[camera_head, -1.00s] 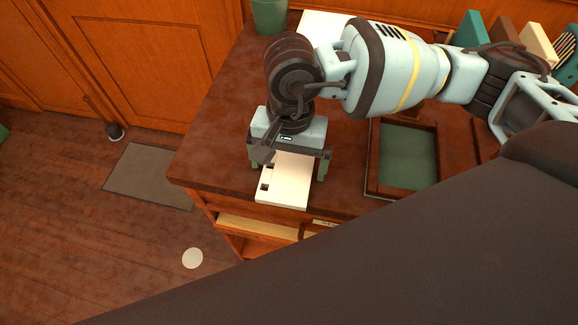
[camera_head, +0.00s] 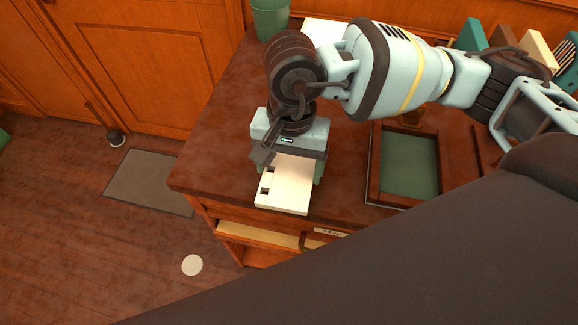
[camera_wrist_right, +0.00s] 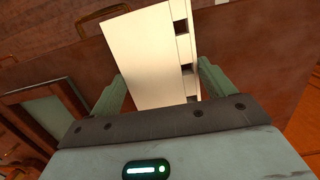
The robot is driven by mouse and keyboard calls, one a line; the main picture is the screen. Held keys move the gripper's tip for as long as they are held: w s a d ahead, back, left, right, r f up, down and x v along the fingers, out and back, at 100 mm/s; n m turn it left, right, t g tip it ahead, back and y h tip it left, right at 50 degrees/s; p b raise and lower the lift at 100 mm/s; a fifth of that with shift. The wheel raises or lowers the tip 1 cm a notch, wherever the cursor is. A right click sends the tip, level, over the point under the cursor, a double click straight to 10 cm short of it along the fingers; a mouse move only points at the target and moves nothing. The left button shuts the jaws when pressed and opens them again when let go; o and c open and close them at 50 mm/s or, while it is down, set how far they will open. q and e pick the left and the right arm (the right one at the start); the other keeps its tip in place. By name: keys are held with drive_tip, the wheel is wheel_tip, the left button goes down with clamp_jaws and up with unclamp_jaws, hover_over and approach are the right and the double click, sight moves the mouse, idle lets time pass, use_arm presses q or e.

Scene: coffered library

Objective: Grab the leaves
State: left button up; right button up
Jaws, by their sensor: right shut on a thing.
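The leaves (camera_head: 284,194) are a flat cream-white stack with square notches along one edge, at the front edge of the dark wooden desk (camera_head: 225,150). My right gripper (camera_head: 292,168) points down over them and is shut on them. In the right wrist view, the leaves (camera_wrist_right: 148,58) lie between the two green fingers of the gripper (camera_wrist_right: 160,88), notches to the right. The near end of the leaves is hidden behind the gripper body there. My left gripper is not in view.
A green-lined tray (camera_head: 374,170) lies right of the leaves. A green bin (camera_head: 270,18) and a white sheet (camera_head: 322,30) are at the back. Upright books (camera_head: 505,42) stand at the back right. An open compartment (camera_head: 258,236) is below the desk front. Desk left of the gripper is clear.

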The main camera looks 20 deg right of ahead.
wheel_tip(320, 180, up, 2)
drive_tip(key=shift+s+r, duration=0.15)
drive_tip(key=shift+r, duration=0.05)
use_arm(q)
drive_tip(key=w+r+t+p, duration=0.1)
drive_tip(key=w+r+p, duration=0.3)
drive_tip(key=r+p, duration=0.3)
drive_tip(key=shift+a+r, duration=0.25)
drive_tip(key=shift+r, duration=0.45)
use_arm(e)
drive_tip(key=s+r, duration=0.1)
drive_tip(key=s, duration=1.4)
drive_tip(key=shift+s+d+r, duration=0.15)
drive_tip(key=shift+s+d, duration=0.2)
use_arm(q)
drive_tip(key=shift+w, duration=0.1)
